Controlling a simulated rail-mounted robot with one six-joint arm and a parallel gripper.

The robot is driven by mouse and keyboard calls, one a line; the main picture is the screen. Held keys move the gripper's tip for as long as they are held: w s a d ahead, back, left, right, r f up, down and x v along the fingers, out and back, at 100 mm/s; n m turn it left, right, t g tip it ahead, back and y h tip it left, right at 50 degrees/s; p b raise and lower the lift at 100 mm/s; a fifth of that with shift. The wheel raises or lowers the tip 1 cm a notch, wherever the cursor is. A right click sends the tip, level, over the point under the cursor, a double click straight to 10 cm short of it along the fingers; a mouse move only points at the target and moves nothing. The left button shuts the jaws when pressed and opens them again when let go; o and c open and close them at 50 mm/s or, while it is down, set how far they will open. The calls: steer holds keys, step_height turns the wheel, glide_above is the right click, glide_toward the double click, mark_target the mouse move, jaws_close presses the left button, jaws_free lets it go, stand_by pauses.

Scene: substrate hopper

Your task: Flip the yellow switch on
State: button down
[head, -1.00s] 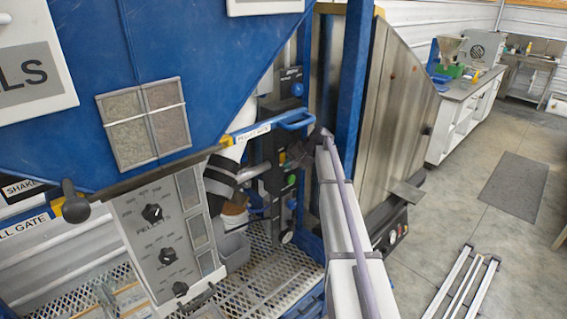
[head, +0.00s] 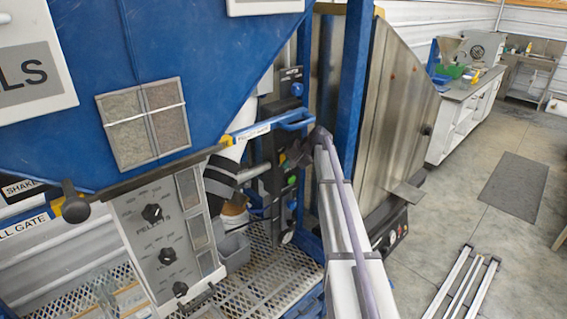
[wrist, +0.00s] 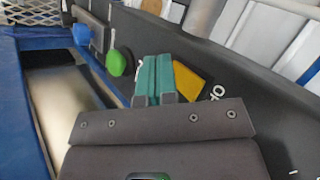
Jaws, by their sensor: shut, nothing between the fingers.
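The yellow switch (wrist: 192,82) is on a black control panel (wrist: 240,70) in the wrist view, with white lettering, partly readable as "OF", beside it. My gripper (wrist: 155,62) is shut and empty, its teal fingers together just left of the switch and overlapping its edge in the picture. I cannot tell whether they touch it. In the head view, my gripper (head: 290,158) is in front of the upright black panel (head: 271,185) and hides the yellow switch.
A green knob (wrist: 118,62) and a blue knob (wrist: 82,34) sit farther along the panel. In the head view, a blue post (head: 352,70) stands right of the panel, and a blue handle (head: 297,121) juts out above my gripper.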

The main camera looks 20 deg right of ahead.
steer(key=shift+s, duration=0.1)
steer(key=shift+s+d+r, duration=0.1)
steer(key=shift+s+d, duration=0.15)
steer(key=shift+s, duration=0.35)
steer(key=shift+s+d+r+p, duration=0.15)
steer(key=shift+s+d, duration=0.15)
steer(key=shift+s, duration=0.45)
steer(key=shift+s+d+r+p, duration=0.1)
steer(key=shift+s+d, duration=0.2)
steer(key=shift+s, duration=0.5)
steer(key=shift+s+d+r+p, duration=0.15)
steer(key=shift+s+d, duration=0.15)
steer(key=shift+s, duration=0.45)
steer(key=shift+s+f, duration=0.1)
steer(key=shift+f, duration=0.05)
steer(key=s+a+f+n+g+h, duration=0.2)
steer(key=s+a, duration=0.6)
steer(key=s, duration=0.3)
steer(key=s+a+f+n+g+h+b, duration=0.1)
steer(key=s+a+f+n+g+h, duration=0.1)
steer(key=s+a, duration=0.6)
steer(key=s+a+f+n+g+h, duration=0.1)
steer(key=s+a, duration=0.6)
steer(key=s, duration=0.7)
steer(key=shift+s+a+f+n+g+h, duration=0.2)
steer(key=shift+a+f+n+g+h, duration=0.3)
steer(key=shift+n, duration=0.5)
